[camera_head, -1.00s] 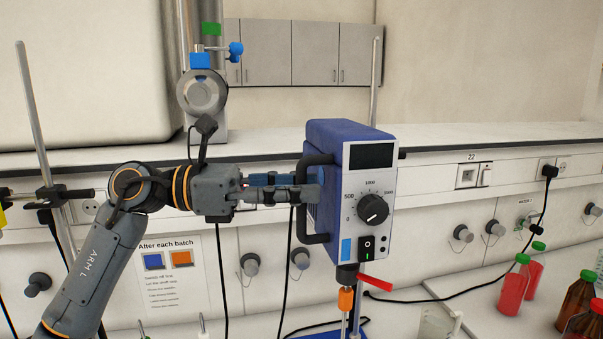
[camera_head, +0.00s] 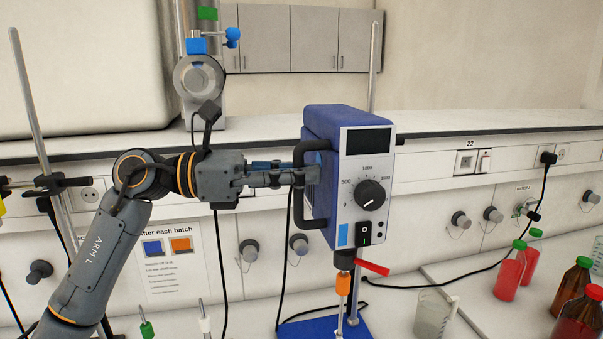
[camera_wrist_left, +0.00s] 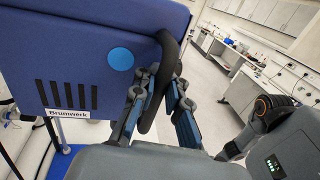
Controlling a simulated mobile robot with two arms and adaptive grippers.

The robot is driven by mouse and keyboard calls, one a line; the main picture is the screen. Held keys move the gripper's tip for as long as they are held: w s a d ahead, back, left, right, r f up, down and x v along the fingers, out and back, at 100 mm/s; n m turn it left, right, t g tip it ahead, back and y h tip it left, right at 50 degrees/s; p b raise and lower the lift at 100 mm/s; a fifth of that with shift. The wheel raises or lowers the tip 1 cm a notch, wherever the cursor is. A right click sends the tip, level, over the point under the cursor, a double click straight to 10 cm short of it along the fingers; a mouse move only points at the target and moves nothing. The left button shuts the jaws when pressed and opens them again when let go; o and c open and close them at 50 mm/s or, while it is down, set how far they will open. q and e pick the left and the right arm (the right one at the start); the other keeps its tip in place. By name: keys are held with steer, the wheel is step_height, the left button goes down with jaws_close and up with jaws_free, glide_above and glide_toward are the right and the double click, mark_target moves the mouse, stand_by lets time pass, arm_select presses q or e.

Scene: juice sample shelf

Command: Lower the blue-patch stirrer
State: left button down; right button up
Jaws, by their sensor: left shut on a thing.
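The blue stirrer (camera_head: 324,170) is in the middle of the head view, with a black display, a knob and a blue patch (camera_head: 343,235) on its white front panel. It stands upright on a rod above a blue base plate (camera_head: 312,329). A black handle (camera_head: 298,150) is on its left side. My left gripper (camera_head: 304,177) reaches in from the left and is shut on this handle. In the left wrist view the fingers (camera_wrist_left: 160,95) lie on both sides of the handle, near a round blue patch (camera_wrist_left: 120,59) on the housing. My right gripper is not in view.
A red tag (camera_head: 372,268) and an orange coupling (camera_head: 343,284) are below the stirrer. A beaker (camera_head: 433,314) stands right of the base. Red bottles (camera_head: 511,271) and brown bottles (camera_head: 573,287) stand further right. Cables cross the bench. A shelf ledge (camera_head: 470,121) runs behind.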

arm_select(q)
step_height(320, 180, down, 18)
steer(key=b, duration=1.5)
steer(key=shift+r, duration=0.25)
steer(key=shift+f, duration=0.1)
steer(key=c, duration=1.5)
jaws_free()
steer(key=shift+a, duration=0.1)
steer(key=shift+o, duration=0.6)
steer(key=shift+a, duration=0.3)
steer(key=a, duration=1.2)
steer(key=shift+s, duration=0.4)
